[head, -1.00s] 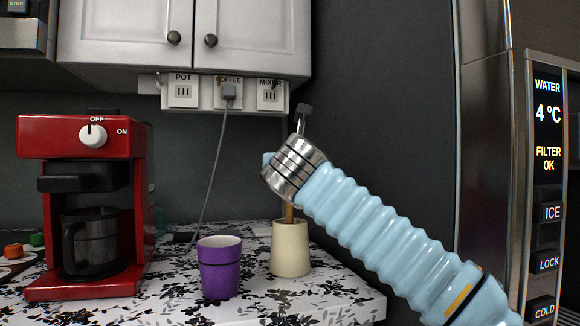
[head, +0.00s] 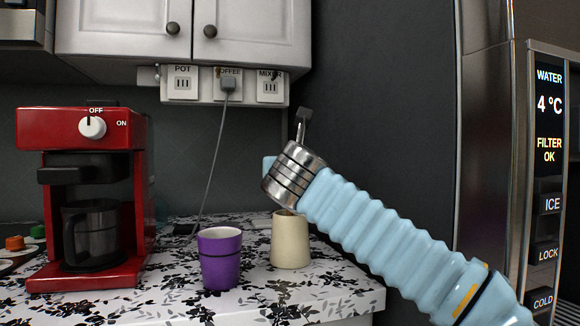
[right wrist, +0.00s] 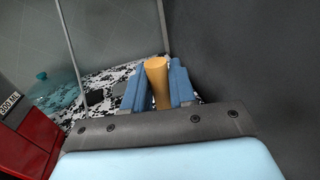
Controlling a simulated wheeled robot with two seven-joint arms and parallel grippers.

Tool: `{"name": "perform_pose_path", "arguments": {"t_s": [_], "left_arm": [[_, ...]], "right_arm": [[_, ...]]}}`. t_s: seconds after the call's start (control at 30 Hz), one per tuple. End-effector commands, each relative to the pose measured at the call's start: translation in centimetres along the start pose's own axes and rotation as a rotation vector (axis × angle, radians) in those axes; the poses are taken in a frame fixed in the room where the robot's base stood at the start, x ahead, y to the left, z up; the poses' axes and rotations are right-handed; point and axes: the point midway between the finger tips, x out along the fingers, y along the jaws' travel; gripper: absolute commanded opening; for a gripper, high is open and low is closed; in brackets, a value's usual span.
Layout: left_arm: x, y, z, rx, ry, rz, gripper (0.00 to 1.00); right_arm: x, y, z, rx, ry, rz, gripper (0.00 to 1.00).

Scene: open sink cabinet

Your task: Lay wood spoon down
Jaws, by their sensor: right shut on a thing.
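My right gripper (right wrist: 158,78) is shut on the wood spoon (right wrist: 157,86). In the right wrist view the spoon's tan, rounded end stands up between the two blue fingers. In the head view the right gripper (head: 269,163) is mostly hidden behind its own wrist, just above the cream cup (head: 290,243). The wrist covers part of that cup's rim, and the spoon cannot be made out clearly there. Whether the spoon's lower end is inside the cup is hidden. My left gripper is not in view.
A purple cup (head: 219,258) stands left of the cream cup on the patterned counter (head: 180,298). A red coffee maker (head: 80,200) is farther left. A cord hangs from the sockets (head: 228,86) behind the cups. A dark wall is on the right. The front counter strip is clear.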

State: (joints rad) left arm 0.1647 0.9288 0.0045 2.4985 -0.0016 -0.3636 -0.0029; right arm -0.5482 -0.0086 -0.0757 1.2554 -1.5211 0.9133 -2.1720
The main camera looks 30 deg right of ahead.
Motion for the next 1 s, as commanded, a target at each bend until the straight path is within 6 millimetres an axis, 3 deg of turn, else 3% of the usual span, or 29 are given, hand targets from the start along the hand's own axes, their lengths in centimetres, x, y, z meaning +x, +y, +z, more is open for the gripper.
{"name": "perform_pose_path", "arguments": {"t_s": [0.13, 0.17, 0.33, 0.73, 1.0], "left_arm": [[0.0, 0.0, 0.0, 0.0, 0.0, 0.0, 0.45], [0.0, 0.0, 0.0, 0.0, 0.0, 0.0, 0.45], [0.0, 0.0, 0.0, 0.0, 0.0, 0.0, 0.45], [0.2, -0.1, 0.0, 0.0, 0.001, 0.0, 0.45], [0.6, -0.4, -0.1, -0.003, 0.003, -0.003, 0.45]], "right_arm": [[0.0, 0.0, 0.0, 0.0, 0.0, 0.0, 0.0], [0.0, 0.0, 0.0, 0.0, 0.0, 0.0, 0.28], [0.0, 0.0, 0.0, 0.0, 0.0, 0.0, 0.54], [-0.9, 0.0, 0.0, 0.001, 0.0, 0.001, 0.55], [-6.9, 0.0, -0.1, 0.0, -0.001, 0.002, 0.55]]}}
